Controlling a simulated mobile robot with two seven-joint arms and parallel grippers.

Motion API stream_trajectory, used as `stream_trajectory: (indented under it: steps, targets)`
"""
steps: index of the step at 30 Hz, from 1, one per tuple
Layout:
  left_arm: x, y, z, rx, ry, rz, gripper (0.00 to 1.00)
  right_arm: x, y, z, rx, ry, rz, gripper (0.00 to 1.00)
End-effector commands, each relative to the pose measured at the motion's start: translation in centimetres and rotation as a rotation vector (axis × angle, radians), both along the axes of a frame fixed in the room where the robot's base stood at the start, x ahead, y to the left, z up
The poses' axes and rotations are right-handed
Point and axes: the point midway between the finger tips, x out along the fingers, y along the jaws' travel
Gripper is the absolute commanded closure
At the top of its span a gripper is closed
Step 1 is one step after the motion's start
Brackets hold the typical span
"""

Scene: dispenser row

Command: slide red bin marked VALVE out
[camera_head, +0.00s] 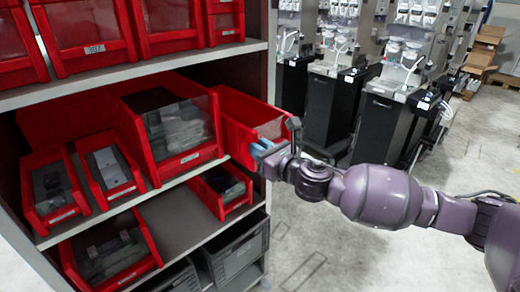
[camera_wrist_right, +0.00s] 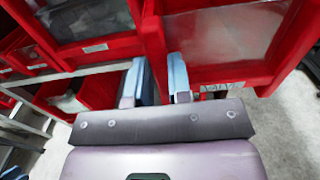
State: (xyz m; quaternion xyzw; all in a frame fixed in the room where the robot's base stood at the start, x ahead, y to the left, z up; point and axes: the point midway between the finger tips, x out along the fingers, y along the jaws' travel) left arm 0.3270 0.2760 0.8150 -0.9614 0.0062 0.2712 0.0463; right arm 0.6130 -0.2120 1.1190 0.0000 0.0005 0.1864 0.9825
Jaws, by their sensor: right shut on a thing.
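The red bin (camera_head: 237,113) stands at the right end of the middle shelf, with a clear front window. In the right wrist view the same bin (camera_wrist_right: 222,74) fills the upper right, and its partly covered white label (camera_wrist_right: 216,87) reads like VALVE. My right gripper (camera_head: 263,150) is at the bin's front left edge. In the right wrist view its two blue fingers (camera_wrist_right: 158,77) are shut on a red wall of this bin between them. The gripper hides the label in the head view.
A larger red bin (camera_head: 182,160) stands close on the left. Smaller red bins (camera_head: 110,172) sit further left and below. Grey crates (camera_head: 238,250) are on the bottom shelf. Black dispensers (camera_head: 335,100) stand behind on the right, with open floor (camera_head: 310,255) before them.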

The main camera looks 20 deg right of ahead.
Motion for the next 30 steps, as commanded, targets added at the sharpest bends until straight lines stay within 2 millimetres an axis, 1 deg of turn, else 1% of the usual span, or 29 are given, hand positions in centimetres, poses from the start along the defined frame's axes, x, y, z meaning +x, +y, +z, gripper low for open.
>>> stream_trajectory:
  steps: [2, 3, 6, 8, 16, 20, 23, 30]
  targets:
    - [0.1, 0.0, 0.0, 0.000, -0.002, 0.000, 0.57, 0.0, 0.0, 0.1, 0.000, -0.001, 0.000, 1.00]
    - [0.1, 0.0, 0.1, 0.000, -0.002, 0.000, 0.57, 0.0, 0.0, 0.1, 0.000, -0.001, 0.000, 0.75]
    - [0.1, 0.0, 0.1, 0.000, -0.002, 0.000, 0.57, 0.0, 0.0, 0.0, 0.000, -0.001, 0.000, 0.60]
    - [0.1, 0.0, 0.1, 0.000, -0.002, 0.000, 0.57, 0.0, 0.0, 0.0, 0.000, -0.001, 0.000, 0.52]
    - [0.1, 0.0, 0.0, 0.000, -0.001, 0.000, 0.57, -0.1, 0.0, 0.0, 0.000, 0.000, 0.000, 0.52]
    - [-0.1, 0.0, -0.1, 0.000, 0.002, 0.000, 0.57, -0.8, -0.3, -0.1, 0.000, 0.001, 0.001, 0.52]
    - [-0.2, 0.0, -0.2, 0.000, 0.005, 0.002, 0.57, -2.0, -0.8, -0.1, -0.003, 0.001, 0.001, 0.52]
    - [-0.4, 0.1, -0.7, 0.000, 0.010, 0.002, 0.57, -6.1, -2.5, -0.2, -0.002, 0.002, -0.001, 0.52]
